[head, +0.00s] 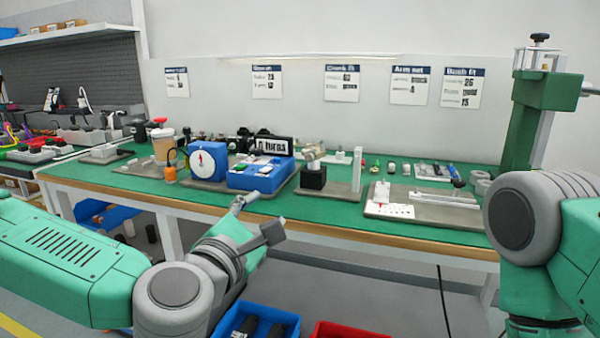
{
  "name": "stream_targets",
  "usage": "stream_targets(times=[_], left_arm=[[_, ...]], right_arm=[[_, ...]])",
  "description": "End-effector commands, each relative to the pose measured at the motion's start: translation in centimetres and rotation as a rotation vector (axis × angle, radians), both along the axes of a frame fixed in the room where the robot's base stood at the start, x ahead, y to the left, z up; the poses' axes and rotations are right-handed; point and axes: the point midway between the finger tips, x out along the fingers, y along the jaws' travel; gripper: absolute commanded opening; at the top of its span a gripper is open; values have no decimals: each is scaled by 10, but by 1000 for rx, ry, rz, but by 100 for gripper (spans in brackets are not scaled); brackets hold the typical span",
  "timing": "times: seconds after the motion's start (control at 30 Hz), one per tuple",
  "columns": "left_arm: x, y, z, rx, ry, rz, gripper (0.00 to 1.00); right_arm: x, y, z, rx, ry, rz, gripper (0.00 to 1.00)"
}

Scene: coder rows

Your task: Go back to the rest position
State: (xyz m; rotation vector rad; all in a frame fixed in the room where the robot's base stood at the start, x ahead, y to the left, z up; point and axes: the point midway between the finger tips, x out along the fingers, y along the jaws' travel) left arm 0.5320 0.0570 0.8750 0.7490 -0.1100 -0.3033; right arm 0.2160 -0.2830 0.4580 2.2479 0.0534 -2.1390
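My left arm comes in from the left, and its gripper (240,205) is at the front edge of the green bench (335,215), just in front of a blue box-like fixture. The gripper is small and seen from behind, so I cannot tell whether its fingers are open or shut. No held object is visible. My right arm shows at the right edge with a large grey joint; its gripper is out of view.
On the bench are a blue dial unit (208,160), a blue fixture (258,177), and a grey plate (425,206). A tall green post (522,125) rises at the right. Blue (283,316) and red (345,331) bins sit below, in front of the bench.

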Motion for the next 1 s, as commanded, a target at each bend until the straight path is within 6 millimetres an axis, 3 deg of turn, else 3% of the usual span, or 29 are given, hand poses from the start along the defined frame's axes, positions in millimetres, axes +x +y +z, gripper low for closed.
stream_targets(times=[0.37,0.57,0.7,0.87,1.0], left_arm=[[-28,-23,-75,254,62,-134,39],[-57,-33,-139,472,106,-260,39],[-93,-32,-202,691,147,-403,39],[-158,-2,-295,1043,202,-666,39],[-218,52,-361,1339,241,-933,39]], right_arm=[[0,0,0,0,-1,0,40],[0,0,0,0,0,0,40],[0,0,0,0,0,0,40],[0,0,0,0,0,0,40],[0,0,0,0,0,0,40]])
